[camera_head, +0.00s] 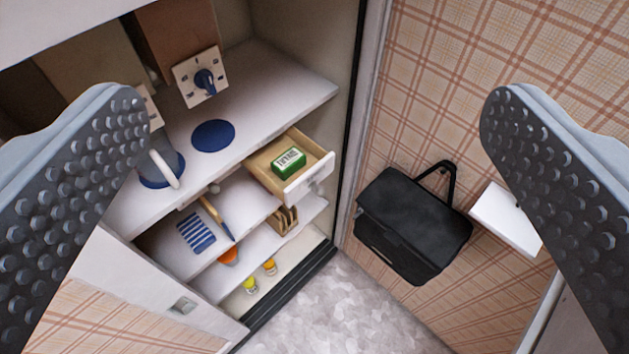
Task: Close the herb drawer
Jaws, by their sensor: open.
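The herb drawer (313,176) stands pulled out below the white countertop, at the right end of the cupboard. It has a wooden inside and a white front with a small knob. A green box with a white label (288,162) lies in it. My gripper (318,105) is open, with one dark studded finger at the left and one at the right of the picture. The drawer shows between the fingers, farther off, and neither finger touches it. Nothing is between the fingers at close range.
A black box bag (413,222) hangs on the plaid wall right of the drawer, with a white ledge (506,217) beside it. A kettle (160,166) stands on the counter. Shelves below hold a striped cloth (196,233) and jars. Grey floor (335,315) is clear.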

